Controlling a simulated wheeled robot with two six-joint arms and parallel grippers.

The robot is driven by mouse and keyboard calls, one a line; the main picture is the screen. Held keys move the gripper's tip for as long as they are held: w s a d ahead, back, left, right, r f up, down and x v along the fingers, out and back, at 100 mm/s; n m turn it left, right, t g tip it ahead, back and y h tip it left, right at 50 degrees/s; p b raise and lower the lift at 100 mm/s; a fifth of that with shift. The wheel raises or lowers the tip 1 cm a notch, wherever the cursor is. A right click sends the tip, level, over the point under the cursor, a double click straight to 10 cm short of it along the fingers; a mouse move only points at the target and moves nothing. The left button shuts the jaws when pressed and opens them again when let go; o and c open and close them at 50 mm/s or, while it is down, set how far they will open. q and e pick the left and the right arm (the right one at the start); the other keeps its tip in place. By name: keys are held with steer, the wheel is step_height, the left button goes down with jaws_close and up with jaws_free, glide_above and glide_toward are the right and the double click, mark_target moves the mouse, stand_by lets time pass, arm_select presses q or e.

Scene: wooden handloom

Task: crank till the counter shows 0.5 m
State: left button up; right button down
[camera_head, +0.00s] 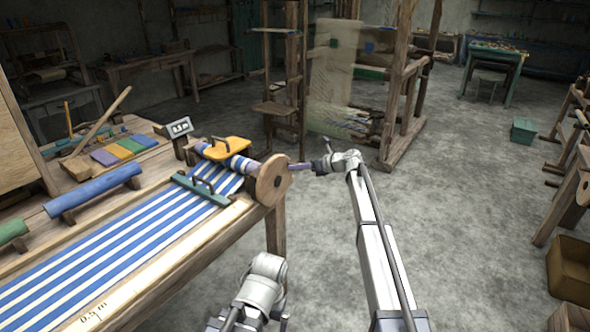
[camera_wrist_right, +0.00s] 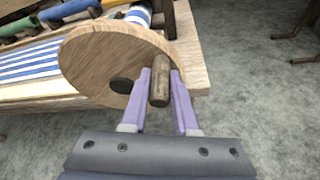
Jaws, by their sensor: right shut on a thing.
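The round wooden crank wheel (camera_head: 272,181) stands at the right end of the loom's cloth roller (camera_head: 235,163). My right gripper (camera_head: 301,167) reaches it from the right, its purple fingers on either side of the wooden crank handle (camera_wrist_right: 159,88) in the right wrist view. The handle sits toward the right of the wheel's face, beside the dark hub (camera_wrist_right: 122,86). Blue-and-white striped cloth (camera_head: 130,240) runs to the roller. The counter (camera_head: 180,128) stands behind the roller; its digits are too small to read. My left arm shows at the bottom, its fingers not distinguishable.
A yellow block with a handle (camera_head: 226,149) rests at the roller, and a green handled bar (camera_head: 201,189) lies across the cloth. A blue roll (camera_head: 93,190) lies left. An upside-down 0.5 m mark (camera_head: 93,318) is on the front edge.

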mark_target(290, 175)
steer(key=shift+w+d+f+m+b, duration=0.2)
steer(key=shift+w+f+m+b, duration=0.15)
steer(key=shift+f, duration=0.4)
steer(key=shift+w+d+f+b, duration=0.1)
steer(key=shift+f+b, duration=0.5)
steer(key=shift+b, duration=0.1)
steer(key=shift+w+d+f+b, duration=0.1)
steer(key=shift+f+b, duration=0.45)
steer(key=shift+b, duration=0.1)
steer(key=shift+s, duration=0.1)
steer(key=c, duration=0.7)
jaws_free()
